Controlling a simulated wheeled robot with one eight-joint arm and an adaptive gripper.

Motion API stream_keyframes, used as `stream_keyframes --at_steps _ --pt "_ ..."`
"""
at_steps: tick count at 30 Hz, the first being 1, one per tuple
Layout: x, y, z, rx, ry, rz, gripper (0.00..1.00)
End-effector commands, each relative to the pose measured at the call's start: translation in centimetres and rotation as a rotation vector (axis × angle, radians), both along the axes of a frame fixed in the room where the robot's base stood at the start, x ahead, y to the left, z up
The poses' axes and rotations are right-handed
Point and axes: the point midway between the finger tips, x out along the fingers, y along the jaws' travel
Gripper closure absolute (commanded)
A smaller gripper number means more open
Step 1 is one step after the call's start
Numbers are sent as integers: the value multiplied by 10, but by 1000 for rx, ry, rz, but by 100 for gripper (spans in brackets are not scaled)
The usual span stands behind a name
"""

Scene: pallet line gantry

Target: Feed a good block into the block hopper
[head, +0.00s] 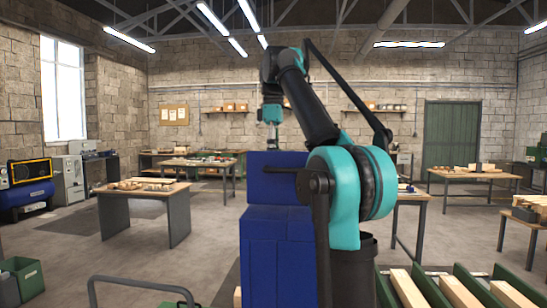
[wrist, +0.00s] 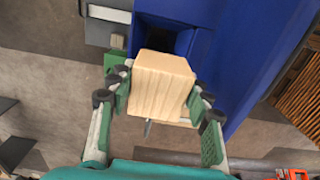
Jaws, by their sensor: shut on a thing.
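A pale wooden block (wrist: 164,82) sits between the fingers of my gripper (wrist: 157,103) in the wrist view, and the gripper is shut on it. The visible faces of the block look plain and whole. Beyond the block in the wrist view is a blue box-like body with a dark opening, which looks like the block hopper (wrist: 235,75). The block covers part of the opening; I cannot tell how high it is above it. In the head view the blue hopper (head: 276,222) stands in the middle, and the fingertips and block are hidden behind it.
Green rails with wooden bars (head: 407,288) are at the lower right. A wooden table (head: 143,195) stands at the left, with another table (head: 200,165) farther back. Grey floor is free between the left table and the hopper. A grey handrail (head: 140,284) is at the front.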

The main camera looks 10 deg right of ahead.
Motion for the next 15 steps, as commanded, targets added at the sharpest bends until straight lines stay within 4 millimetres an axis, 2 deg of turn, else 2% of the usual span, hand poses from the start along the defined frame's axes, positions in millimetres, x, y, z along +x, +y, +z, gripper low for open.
stream_keyframes --at_steps 15 --pt "1 0 -35 0 0 -1 81"
